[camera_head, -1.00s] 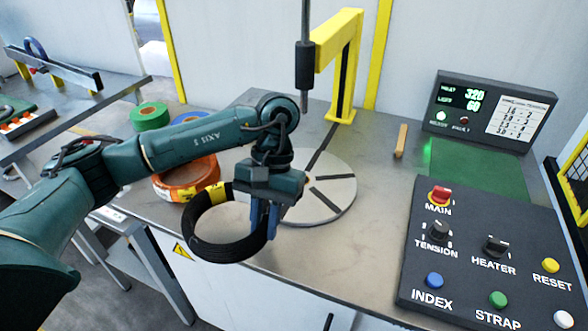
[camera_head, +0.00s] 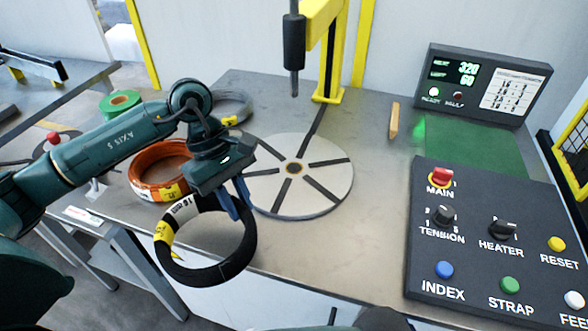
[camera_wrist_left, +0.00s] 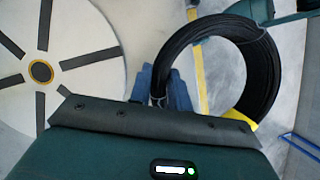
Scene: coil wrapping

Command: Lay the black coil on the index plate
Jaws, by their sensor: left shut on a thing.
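The black coil (camera_head: 242,262) has yellow bands and a white label. It hangs tilted at the front edge of the table, left of and in front of the index plate. My left gripper (camera_head: 236,200) is shut on the coil's rim at its upper side. The wrist view shows the blue fingers (camera_wrist_left: 172,88) on the black coil (camera_wrist_left: 268,75). The index plate (camera_head: 325,180) is a pale disc with dark radial slots and a bronze centre; it is empty. It also shows in the left wrist view (camera_wrist_left: 80,88). My right gripper is not in view.
An orange coil (camera_head: 150,158) lies left of the plate, with a grey coil (camera_head: 238,108) behind and a green roll (camera_head: 120,103) farther left. The yellow post (camera_head: 328,60) with a dark rod (camera_head: 294,45) stands behind the plate. The control panel (camera_head: 480,250) is at right.

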